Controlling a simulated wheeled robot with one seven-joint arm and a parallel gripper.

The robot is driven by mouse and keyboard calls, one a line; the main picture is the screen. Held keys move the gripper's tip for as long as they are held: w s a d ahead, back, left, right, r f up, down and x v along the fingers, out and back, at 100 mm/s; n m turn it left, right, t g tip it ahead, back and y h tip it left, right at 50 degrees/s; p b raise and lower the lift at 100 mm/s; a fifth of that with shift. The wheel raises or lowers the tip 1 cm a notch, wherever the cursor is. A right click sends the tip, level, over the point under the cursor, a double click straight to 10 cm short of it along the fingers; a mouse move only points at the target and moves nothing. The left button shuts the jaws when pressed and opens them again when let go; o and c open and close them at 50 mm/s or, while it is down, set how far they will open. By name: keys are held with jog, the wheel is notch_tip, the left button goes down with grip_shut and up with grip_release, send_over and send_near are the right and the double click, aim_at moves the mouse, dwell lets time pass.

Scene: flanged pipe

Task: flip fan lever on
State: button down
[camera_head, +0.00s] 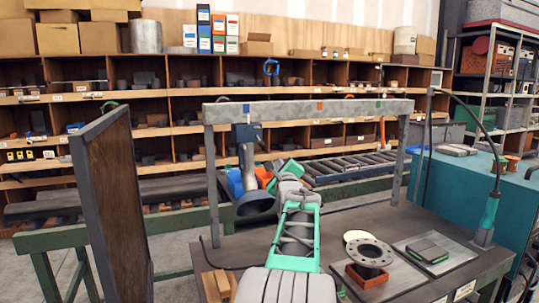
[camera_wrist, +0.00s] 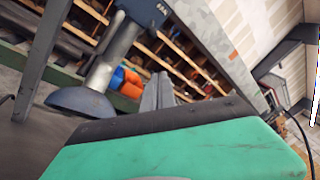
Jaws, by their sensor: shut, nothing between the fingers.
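A blue-grey fan box (camera_head: 247,132) hangs from the speckled overhead beam, above a grey extraction pipe with a flared hood (camera_head: 256,203). In the wrist view the box (camera_wrist: 143,10) carries a FAN label at the top edge, and the hood (camera_wrist: 80,101) shows at the left. I cannot make out the lever itself or its position. My gripper (camera_wrist: 161,88) is shut and empty, its fingers pointing up in the wrist view, right of the pipe and below the box. In the head view my gripper (camera_head: 272,168) is partly hidden by my arm, close to the right of the pipe.
The bench (camera_head: 395,222) bears a flanged pipe piece (camera_head: 369,252) in an orange holder and a green-edged block (camera_head: 427,250). A dark panel (camera_head: 112,205) stands at left. Orange and blue bins (camera_wrist: 132,76) lie behind the pipe. Frame posts (camera_head: 397,160) bound the space.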

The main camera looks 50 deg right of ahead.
aim_at(259, 140)
jog(key=w+d+r+p, duration=0.3)
jog(key=w+p, duration=0.1)
jog(key=w, duration=0.3)
jog(key=shift+w+d, duration=0.35)
jog(key=shift+w, duration=0.05)
